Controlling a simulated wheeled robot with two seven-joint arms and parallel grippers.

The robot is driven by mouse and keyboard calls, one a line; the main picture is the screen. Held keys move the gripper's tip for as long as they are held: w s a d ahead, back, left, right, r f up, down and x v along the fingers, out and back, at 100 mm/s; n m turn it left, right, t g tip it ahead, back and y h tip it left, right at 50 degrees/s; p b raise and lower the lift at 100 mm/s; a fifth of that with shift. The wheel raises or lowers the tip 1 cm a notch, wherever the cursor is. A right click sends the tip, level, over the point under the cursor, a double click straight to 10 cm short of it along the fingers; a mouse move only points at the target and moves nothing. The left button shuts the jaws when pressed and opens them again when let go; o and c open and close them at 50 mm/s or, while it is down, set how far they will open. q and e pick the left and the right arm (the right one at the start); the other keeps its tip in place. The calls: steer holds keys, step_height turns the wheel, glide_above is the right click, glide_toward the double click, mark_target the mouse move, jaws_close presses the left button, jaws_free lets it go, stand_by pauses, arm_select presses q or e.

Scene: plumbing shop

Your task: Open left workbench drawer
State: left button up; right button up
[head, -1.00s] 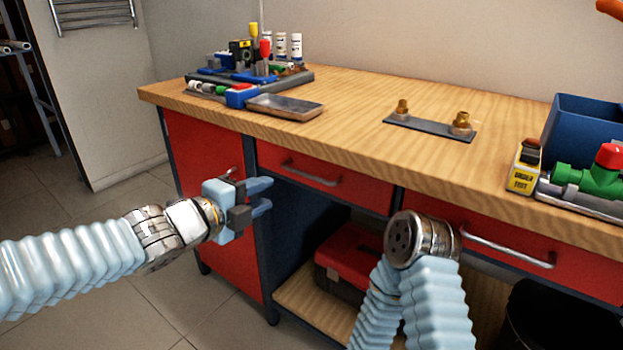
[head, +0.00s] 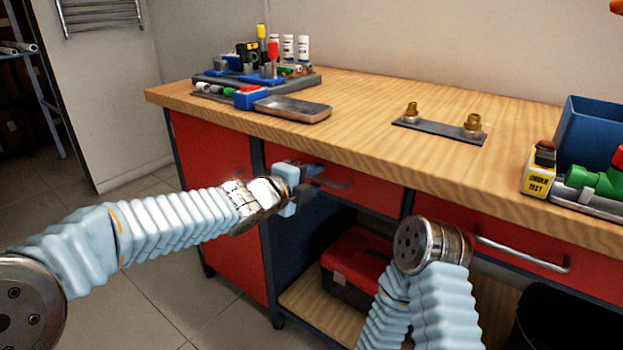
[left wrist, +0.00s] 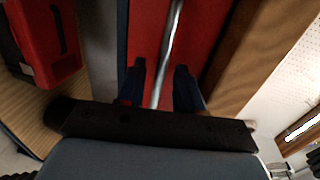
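The left workbench drawer (head: 365,190) has a red front and shows shut under the wooden top. Its metal bar handle (head: 338,183) is partly hidden by my left gripper (head: 312,180). In the left wrist view, the handle (left wrist: 170,45) runs between the two dark blue fingertips of my left gripper (left wrist: 160,82). The fingers are apart, with a gap on either side of the bar; whether they touch it I cannot tell. My right arm shows at the lower middle of the head view, but its gripper is not in view.
A second red drawer with a bar handle (head: 522,254) is at the right. A red toolbox (head: 357,262) sits on the shelf below. A red cabinet door (head: 215,200) stands at the left. A metal tray (head: 292,109) and fittings stand on the workbench top (head: 365,110).

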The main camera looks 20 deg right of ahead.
arm_select(q)
steer(key=shift+c, duration=0.3)
jaws_close()
stand_by(1.1)
